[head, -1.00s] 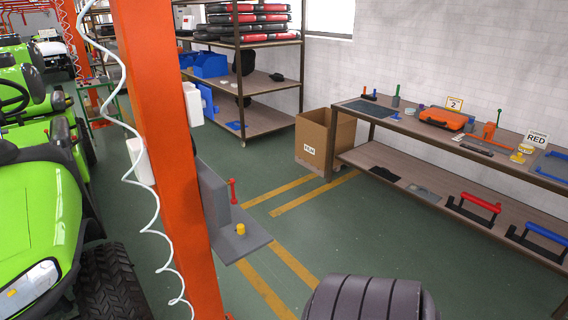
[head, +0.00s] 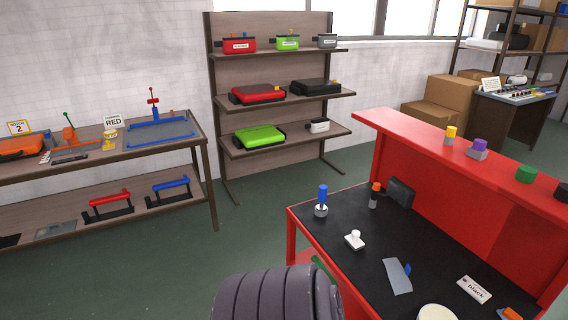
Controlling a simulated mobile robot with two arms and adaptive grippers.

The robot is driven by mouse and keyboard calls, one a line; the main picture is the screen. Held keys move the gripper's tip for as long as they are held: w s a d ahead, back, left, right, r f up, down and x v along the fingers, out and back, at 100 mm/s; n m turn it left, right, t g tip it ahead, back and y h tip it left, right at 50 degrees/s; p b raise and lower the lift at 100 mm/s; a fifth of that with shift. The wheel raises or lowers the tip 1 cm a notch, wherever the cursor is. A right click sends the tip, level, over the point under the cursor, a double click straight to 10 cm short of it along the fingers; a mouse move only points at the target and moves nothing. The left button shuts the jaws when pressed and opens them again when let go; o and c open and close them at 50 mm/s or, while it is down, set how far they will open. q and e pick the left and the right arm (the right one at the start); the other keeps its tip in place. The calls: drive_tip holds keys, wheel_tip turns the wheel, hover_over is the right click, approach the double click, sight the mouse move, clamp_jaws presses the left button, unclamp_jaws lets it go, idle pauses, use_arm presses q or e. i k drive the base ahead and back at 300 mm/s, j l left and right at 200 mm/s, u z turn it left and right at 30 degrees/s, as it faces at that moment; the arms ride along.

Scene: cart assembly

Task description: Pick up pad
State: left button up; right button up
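A red workbench (head: 291,232) with a black top stands at the right in the head view. A flat white item marked "black" (head: 474,289) lies near its right side and could be the pad, but I cannot tell for sure. A white stamp-like piece with a knob (head: 355,240) sits near the middle of the top. A dark rounded block (head: 400,192) leans at the back against the red upright panel. Neither of my grippers is in view; a ribbed grey part, probably mine, shows at the bottom.
A shelf rack (head: 270,63) and a long wooden table (head: 172,131) stand behind. Green floor between is clear.

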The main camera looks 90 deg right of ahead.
sight(353, 240)
drive_tip(key=z, duration=3.3)
drive_tip(key=i+j+z, duration=0.1)
drive_tip(key=z, duration=1.1)
